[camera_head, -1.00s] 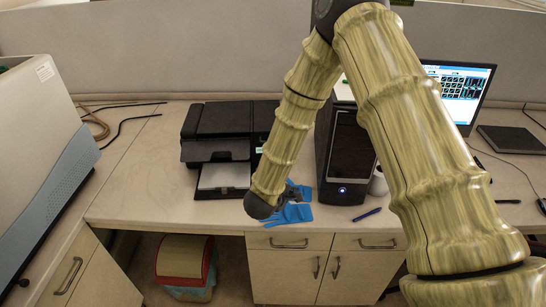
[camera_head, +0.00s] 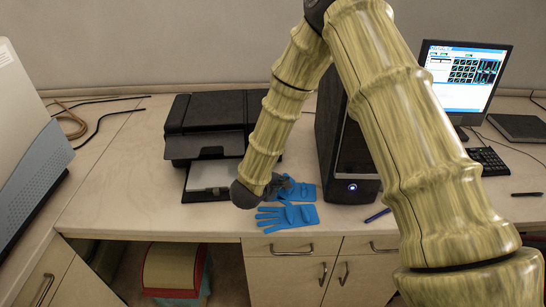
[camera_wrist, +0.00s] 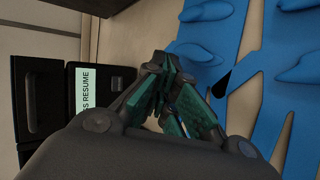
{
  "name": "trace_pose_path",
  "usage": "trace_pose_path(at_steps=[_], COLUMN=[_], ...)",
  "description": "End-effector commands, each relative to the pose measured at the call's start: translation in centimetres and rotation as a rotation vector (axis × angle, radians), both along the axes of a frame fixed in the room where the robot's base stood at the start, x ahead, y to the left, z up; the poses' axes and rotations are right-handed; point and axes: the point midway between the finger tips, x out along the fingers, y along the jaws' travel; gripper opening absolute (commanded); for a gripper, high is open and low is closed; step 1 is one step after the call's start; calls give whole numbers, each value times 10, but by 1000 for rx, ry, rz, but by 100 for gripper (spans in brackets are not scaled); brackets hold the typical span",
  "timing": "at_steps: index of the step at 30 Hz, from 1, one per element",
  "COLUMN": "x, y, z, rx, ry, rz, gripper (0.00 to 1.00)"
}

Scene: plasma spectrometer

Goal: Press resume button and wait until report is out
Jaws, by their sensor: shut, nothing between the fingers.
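The black printer (camera_head: 208,112) stands on the desk, left of my arm. A pale, sheet-like surface (camera_head: 208,176) lies in its front tray. In the wrist view, a pale screen (camera_wrist: 88,90) on the black panel at the left shows sideways text ending in "S RESUME"; my gripper's body covers what lies below it.
Blue gloves (camera_head: 287,217) lie on the desk by my wrist. A black computer tower (camera_head: 352,165) with a lit button stands to the right, with a blue pen (camera_head: 377,215) before it. The lit monitor (camera_head: 465,80) and keyboard (camera_head: 487,160) are farther right. Bare desk (camera_head: 115,190) lies left.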

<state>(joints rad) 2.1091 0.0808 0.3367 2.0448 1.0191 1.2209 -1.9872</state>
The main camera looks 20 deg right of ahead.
Motion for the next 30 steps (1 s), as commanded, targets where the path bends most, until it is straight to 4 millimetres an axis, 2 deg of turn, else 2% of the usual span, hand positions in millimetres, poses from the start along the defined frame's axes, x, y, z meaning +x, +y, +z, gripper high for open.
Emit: trace_pose_path(at_steps=[8,30], x=[6,78], y=[-1,-15], z=[-2,1], rx=[1,0], ry=[-1,0], rz=[-1,0], gripper=[0,0])
